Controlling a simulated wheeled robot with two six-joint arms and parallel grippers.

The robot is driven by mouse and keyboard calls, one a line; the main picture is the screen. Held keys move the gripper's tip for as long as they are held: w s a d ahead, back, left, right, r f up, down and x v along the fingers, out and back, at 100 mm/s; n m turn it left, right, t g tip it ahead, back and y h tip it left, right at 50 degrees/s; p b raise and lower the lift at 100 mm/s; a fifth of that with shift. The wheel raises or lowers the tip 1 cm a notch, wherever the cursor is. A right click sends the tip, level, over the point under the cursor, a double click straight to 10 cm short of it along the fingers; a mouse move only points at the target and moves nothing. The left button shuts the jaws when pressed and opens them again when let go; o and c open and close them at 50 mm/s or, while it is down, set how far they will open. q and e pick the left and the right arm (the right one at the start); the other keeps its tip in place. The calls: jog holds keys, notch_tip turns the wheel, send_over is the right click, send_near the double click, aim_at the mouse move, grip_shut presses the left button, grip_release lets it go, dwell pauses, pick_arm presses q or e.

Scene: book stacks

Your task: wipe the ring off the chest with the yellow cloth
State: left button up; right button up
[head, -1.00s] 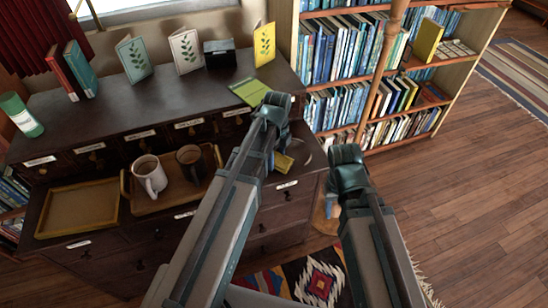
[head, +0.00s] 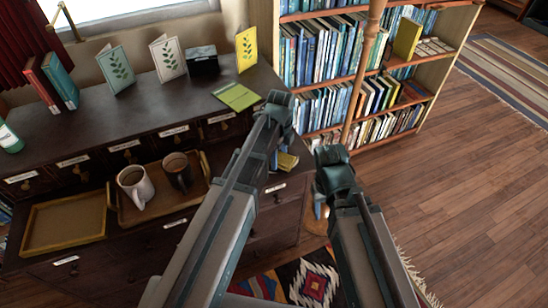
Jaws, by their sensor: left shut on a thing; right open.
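The dark wooden chest (head: 278,216) stands at the left, with a raised back part and a lower front ledge. The yellow cloth (head: 288,161) shows as a small folded patch at the right end of the ledge. My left gripper (head: 274,163) points down there and is shut on the cloth; its own arm hides much of it. I cannot tell whether the cloth presses on the wood. I cannot make out the ring now; the cloth or my grippers may cover it. My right gripper (head: 319,208) is open and empty, just off the chest's right end.
Two mugs, a white one (head: 135,190) and a dark one (head: 178,174), stand on a wooden tray (head: 203,186) left of my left arm. An empty tray (head: 65,222) lies further left. Cards and books stand on the upper top. A bookcase (head: 440,75) stands behind right.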

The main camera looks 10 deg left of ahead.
aim_at(299, 155)
pick_arm(q)
jog(key=shift+w+d, duration=0.2)
jog(key=shift+d, duration=0.05)
jog(key=shift+w+d, duration=0.45)
jog(key=shift+d, duration=0.25)
jog(key=shift+w+d, duration=0.45)
jog(key=shift+d, duration=0.25)
jog(key=shift+w+d, duration=0.5)
jog(key=shift+d, duration=0.2)
jog(key=shift+w+d, duration=0.45)
jog(key=shift+d, duration=0.25)
jog(key=shift+w, duration=0.1)
